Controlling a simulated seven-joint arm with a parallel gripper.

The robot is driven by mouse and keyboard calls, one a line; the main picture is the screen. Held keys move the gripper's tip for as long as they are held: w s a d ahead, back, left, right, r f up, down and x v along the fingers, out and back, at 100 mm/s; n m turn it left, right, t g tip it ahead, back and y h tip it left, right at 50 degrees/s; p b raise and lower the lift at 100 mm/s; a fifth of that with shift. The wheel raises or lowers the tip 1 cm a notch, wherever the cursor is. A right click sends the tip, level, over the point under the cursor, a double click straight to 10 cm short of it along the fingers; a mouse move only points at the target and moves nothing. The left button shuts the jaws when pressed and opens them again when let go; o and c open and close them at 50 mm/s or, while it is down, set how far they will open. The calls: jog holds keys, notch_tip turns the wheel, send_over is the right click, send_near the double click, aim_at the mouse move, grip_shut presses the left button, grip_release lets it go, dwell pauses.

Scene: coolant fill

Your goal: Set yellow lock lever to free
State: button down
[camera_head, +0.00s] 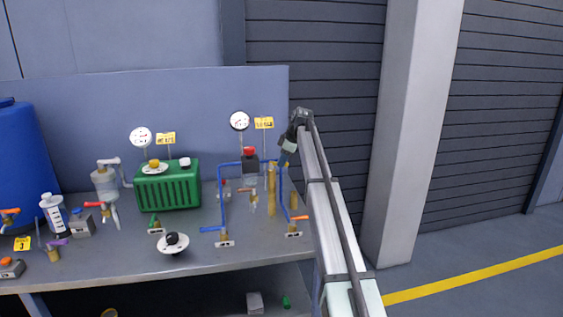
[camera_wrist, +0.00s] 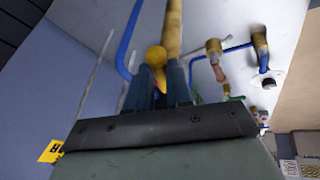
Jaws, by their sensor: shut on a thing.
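A yellow lever (camera_wrist: 156,60) with a rounded head and a narrower tail shows in the wrist view. It sits between the two dark fingers of my gripper (camera_wrist: 160,92), which is shut on it. Its lower part is hidden by the fingers and the gripper body. A brass post (camera_wrist: 174,35) rises just behind it. In the head view my gripper (camera_head: 285,157) is at the right end of the bench, beside the blue pipe frame. The yellow lever cannot be made out there, and its position marks cannot be read.
A blue pipe (camera_head: 222,195) and a brass column (camera_head: 271,190) stand close to my gripper. An orange-handled valve (camera_head: 298,218) is below. A green tank (camera_head: 168,187), gauges and a blue drum (camera_head: 25,150) are further left.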

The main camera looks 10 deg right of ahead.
jog(key=shift+w+d+n+g+y, duration=0.25)
jog(key=shift+w+n+g, duration=0.2)
jog(key=shift+n, duration=0.7)
jog(key=shift+w+d+n+g+y, duration=0.1)
jog(key=shift+w+n+g+y, duration=0.35)
jog(key=shift+n, duration=0.7)
jog(key=shift+w, duration=0.1)
jog(key=c, duration=1)
grip_release()
jog(key=shift+c, duration=0.2)
jog(key=v, duration=1.4)
jog(key=shift+f, duration=0.1)
